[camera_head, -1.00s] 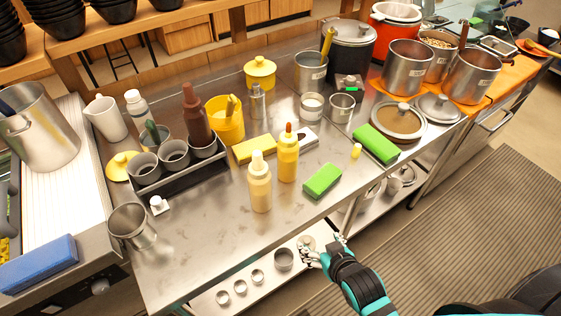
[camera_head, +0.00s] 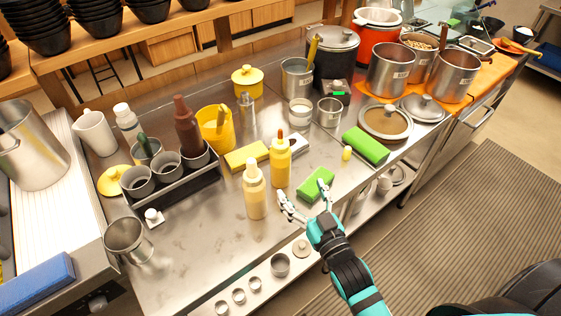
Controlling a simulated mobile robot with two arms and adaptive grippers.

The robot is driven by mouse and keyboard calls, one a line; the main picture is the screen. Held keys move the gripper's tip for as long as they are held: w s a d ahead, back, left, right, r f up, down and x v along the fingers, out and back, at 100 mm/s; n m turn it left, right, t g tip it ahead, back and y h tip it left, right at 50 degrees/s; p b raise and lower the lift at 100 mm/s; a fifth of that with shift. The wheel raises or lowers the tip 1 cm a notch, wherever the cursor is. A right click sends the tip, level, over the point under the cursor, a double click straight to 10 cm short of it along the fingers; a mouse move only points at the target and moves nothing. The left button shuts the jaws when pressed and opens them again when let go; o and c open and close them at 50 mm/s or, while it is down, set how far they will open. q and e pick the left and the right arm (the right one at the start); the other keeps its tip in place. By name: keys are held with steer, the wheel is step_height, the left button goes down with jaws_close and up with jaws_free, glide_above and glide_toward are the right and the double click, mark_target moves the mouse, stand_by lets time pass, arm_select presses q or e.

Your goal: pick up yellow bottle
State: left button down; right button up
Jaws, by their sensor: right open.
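A yellow squeeze bottle with an orange-red tip (camera_head: 280,164) stands upright on the steel counter. A paler, cream-yellow bottle (camera_head: 254,193) stands upright in front of it and to its left. My right gripper (camera_head: 304,196) is open and empty at the counter's front edge. Its fingers are spread, with the left finger near the pale bottle and the right finger overlapping the green sponge in the picture. Whether it touches the sponge cannot be told. My left gripper is not in view.
The green sponge (camera_head: 316,184) lies right of the bottles, and a second green block (camera_head: 365,146) lies farther right. A yellow block (camera_head: 246,155) lies behind them. A dark rack (camera_head: 177,188) holds metal cups and a brown bottle. The counter front left (camera_head: 195,240) is clear.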

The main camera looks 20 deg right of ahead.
mark_target(285, 162)
steer(key=w, duration=0.2)
steer(key=w+p, duration=0.1)
steer(key=w, duration=0.4)
steer(key=shift+w+a+r, duration=0.1)
steer(key=shift+a, duration=0.3)
steer(key=shift+w+p, duration=0.3)
steer(key=shift+w, duration=0.35)
steer(key=w+p, duration=0.1)
steer(key=w, duration=0.3)
steer(key=shift+w+a+p, duration=0.2)
steer(key=shift+w+p, duration=0.15)
steer(key=shift+w, duration=0.05)
steer(key=shift+w+f, duration=0.25)
steer(key=shift+s, duration=0.1)
steer(key=shift+c, duration=0.7)
steer(key=shift+r, duration=0.1)
steer(key=c, duration=0.8)
